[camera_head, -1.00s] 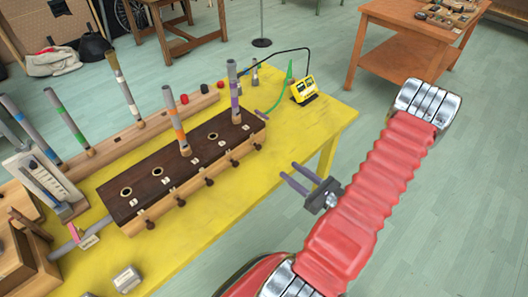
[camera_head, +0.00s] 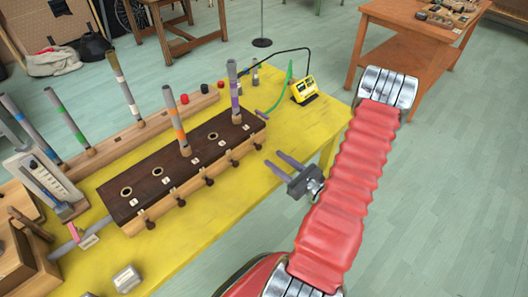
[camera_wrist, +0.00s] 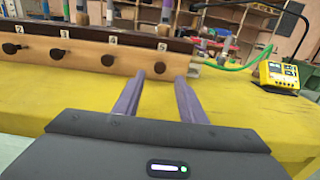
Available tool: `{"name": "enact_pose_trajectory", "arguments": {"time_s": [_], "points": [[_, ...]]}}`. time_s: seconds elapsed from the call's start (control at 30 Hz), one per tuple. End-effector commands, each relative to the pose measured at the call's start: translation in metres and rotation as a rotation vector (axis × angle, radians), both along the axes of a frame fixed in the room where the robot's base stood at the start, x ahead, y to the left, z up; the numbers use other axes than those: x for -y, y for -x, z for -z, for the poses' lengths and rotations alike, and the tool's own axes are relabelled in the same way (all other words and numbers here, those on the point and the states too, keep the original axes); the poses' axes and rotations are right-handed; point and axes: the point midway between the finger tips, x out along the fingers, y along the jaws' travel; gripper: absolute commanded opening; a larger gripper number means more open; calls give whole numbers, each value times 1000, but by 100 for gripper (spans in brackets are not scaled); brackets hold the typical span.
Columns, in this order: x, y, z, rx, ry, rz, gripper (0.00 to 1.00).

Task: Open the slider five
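A long wooden box (camera_head: 165,180) with a dark top and a row of dark slider knobs along its front lies on the yellow table. Slider five's knob (camera_head: 257,145) is at the far right end of the row. In the wrist view, the label 5 (camera_wrist: 163,46) shows on the box front, with its knob (camera_wrist: 159,67) just below. My gripper (camera_head: 272,158) is open and empty, in front of the box's right end. In the wrist view its two fingers (camera_wrist: 160,76) point at the box, with slider five's knob between their tips. I cannot tell if they touch it.
Two banded pipes stand in the box top, one orange-banded (camera_head: 180,128) and one purple-banded (camera_head: 234,90). A yellow device (camera_head: 304,89) with a green hose stands at the table's far right. The yellow tabletop (camera_head: 215,205) in front of the box is clear.

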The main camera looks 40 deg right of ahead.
Motion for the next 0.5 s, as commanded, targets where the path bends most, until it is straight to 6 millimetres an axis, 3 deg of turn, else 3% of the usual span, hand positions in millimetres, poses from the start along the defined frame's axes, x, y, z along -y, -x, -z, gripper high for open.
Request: {"name": "enact_pose_trajectory", "arguments": {"time_s": [0.5], "points": [[-2,-57,0,0,1,-2,37]]}}
